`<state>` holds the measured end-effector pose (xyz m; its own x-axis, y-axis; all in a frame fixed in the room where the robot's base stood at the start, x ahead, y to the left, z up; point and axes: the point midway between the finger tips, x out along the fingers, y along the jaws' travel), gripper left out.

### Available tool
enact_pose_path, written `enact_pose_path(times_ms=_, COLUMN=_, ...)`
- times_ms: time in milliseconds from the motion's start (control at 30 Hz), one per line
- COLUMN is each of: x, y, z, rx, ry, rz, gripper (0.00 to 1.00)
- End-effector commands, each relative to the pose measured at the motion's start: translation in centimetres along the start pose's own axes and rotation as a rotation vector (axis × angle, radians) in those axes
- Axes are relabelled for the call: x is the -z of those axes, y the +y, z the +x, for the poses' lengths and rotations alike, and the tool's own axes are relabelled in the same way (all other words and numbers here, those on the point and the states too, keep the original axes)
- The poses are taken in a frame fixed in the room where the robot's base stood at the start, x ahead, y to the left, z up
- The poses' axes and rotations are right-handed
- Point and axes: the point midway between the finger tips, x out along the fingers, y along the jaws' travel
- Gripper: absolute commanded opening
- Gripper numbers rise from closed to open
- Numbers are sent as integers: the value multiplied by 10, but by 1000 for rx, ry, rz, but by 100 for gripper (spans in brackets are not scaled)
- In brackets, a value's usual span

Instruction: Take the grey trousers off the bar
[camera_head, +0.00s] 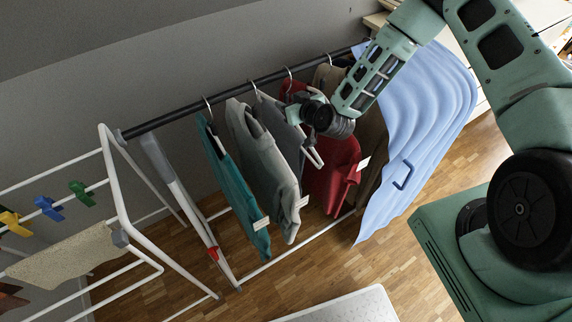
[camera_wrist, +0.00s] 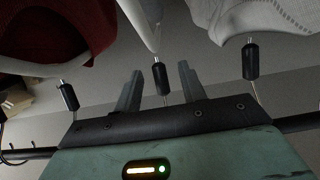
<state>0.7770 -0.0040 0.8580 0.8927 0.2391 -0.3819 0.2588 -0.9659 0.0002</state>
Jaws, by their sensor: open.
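The grey trousers (camera_head: 285,126) hang folded over a white hanger on the dark bar (camera_head: 250,88), between a light grey garment (camera_head: 262,155) and a red one (camera_head: 334,180). My gripper (camera_wrist: 158,74) is open. In the wrist view, its two fingers stand on either side of the black neck of a middle white hanger (camera_wrist: 141,22), with gaps on both sides. This appears to be the trousers' hanger. In the head view, my wrist is beside the trousers and red garment, and the fingers cannot be made out.
Red cloth (camera_wrist: 55,45) and pale grey cloth (camera_wrist: 262,25) flank the fingers closely in the wrist view. A teal garment (camera_head: 232,185) hangs at left and a blue cloth (camera_head: 425,125) at right. A white drying rack (camera_head: 122,185) stands left. Wooden floor (camera_head: 325,262) shows below.

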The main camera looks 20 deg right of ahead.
Motion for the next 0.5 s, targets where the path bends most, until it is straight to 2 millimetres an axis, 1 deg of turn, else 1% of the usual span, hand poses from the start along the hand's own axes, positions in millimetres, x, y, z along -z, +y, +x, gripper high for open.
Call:
enact_pose_path(times_ms=33, x=0, y=0, z=0, rx=0, ry=0, rz=0, gripper=35)
enact_pose_path(times_ms=67, x=0, y=0, z=0, rx=0, ry=0, rz=0, gripper=27)
enact_pose_path(times_ms=100, x=0, y=0, z=0, rx=0, ry=0, rz=0, gripper=16)
enact_pose_path(times_ms=167, x=0, y=0, z=0, rx=0, ry=0, rz=0, gripper=0)
enact_pose_path(times_ms=500, x=0, y=0, z=0, rx=-1, ry=0, rz=0, gripper=0)
